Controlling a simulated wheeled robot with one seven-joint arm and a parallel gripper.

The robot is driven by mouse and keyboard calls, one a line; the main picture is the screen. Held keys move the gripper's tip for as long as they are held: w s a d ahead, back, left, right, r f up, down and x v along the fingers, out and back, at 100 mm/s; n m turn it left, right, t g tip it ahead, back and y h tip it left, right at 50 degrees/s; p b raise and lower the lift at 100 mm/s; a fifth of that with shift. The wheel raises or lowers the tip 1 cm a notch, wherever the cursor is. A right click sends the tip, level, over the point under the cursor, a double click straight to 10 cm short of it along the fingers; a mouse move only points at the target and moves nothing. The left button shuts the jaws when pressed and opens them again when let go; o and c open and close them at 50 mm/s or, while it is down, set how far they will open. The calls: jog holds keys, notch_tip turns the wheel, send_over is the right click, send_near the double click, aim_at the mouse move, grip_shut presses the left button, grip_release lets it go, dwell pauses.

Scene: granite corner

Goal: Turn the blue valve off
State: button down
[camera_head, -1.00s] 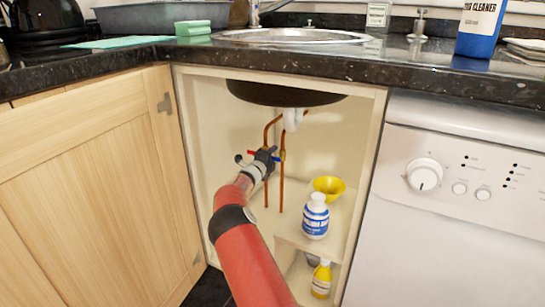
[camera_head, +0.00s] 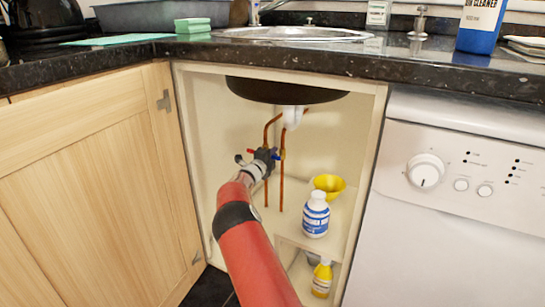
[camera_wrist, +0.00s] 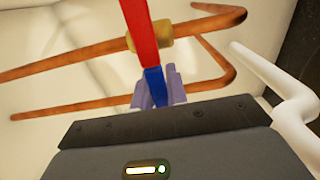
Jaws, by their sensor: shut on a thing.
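The blue valve handle (camera_wrist: 154,86) shows in the wrist view between the pale purple fingers of my gripper (camera_wrist: 158,88), which are shut on it. Its upper end meets the lower end of a red handle (camera_wrist: 137,28), which crosses a copper pipe by a brass fitting (camera_wrist: 151,36). In the head view my gripper (camera_head: 266,156) is inside the open cabinet under the sink, at the copper pipes. A small blue part (camera_head: 277,157) shows at its right side and a bit of red (camera_head: 250,152) at its left. My gripper hides most of the valve there.
Copper pipes (camera_head: 282,185) run down the cabinet's back. A white drain pipe (camera_wrist: 280,85) lies right of my gripper in the wrist view.

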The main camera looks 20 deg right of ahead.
jog(key=c, duration=1.4)
grip_release()
jog(key=v, duration=0.7)
jog(key=shift+s+a, duration=0.25)
jog(key=shift+a, duration=0.1)
